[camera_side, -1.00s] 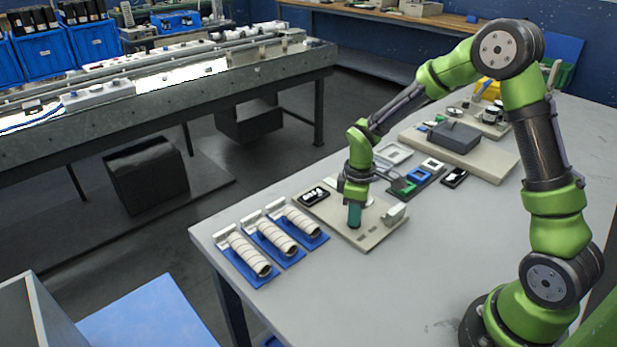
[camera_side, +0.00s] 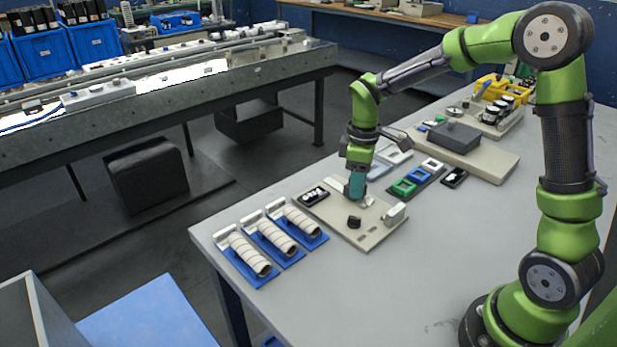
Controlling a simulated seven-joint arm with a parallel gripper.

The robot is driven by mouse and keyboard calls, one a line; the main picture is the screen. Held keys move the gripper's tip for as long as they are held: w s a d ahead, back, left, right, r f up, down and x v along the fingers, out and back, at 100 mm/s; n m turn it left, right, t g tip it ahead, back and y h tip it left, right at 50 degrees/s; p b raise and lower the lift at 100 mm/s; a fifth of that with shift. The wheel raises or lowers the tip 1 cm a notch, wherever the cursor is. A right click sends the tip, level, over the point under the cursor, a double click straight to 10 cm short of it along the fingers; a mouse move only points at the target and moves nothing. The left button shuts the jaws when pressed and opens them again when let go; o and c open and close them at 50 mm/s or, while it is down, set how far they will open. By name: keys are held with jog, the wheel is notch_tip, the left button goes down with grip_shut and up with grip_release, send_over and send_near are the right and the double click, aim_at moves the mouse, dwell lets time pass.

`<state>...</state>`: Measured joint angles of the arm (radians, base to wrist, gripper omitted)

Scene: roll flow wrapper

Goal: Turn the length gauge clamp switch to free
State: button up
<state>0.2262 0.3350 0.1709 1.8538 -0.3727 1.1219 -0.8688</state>
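A small black knob (camera_side: 354,222) stands on the beige board (camera_side: 372,240) near the table's front edge; it looks like the clamp switch, but its markings are too small to read. My gripper (camera_side: 357,190), with teal fingers pointing down, is over the far part of the same board, behind the knob and apart from it. The fingers look close together, but I cannot tell whether they are open or shut. A light grey block (camera_side: 395,214) sits at the board's right corner.
A black tray with white pieces (camera_side: 314,195) lies at the board's left. Several blue plates with white rolls (camera_side: 262,240) lie left of it. Green and blue frames (camera_side: 404,187) and a board with a dark grey box (camera_side: 453,137) are behind. The table's right front is clear.

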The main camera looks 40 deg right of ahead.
notch_tip(320, 180, up, 8)
jog(key=shift+f, duration=0.15)
dwell(0.3)
jog(key=s+a+r+m+t+y, duration=0.1)
jog(key=s+a+r+m+t, duration=0.1)
jog(key=s+m, duration=0.3)
jog(key=s+a+r+m+t+y, duration=0.1)
jog(key=s+a+r+m+t, duration=0.2)
jog(key=s, duration=0.8)
jog(key=shift+a+r+m+t, duration=0.2)
jog(key=shift+a+m+t, duration=0.6)
jog(key=shift+m+t, duration=0.3)
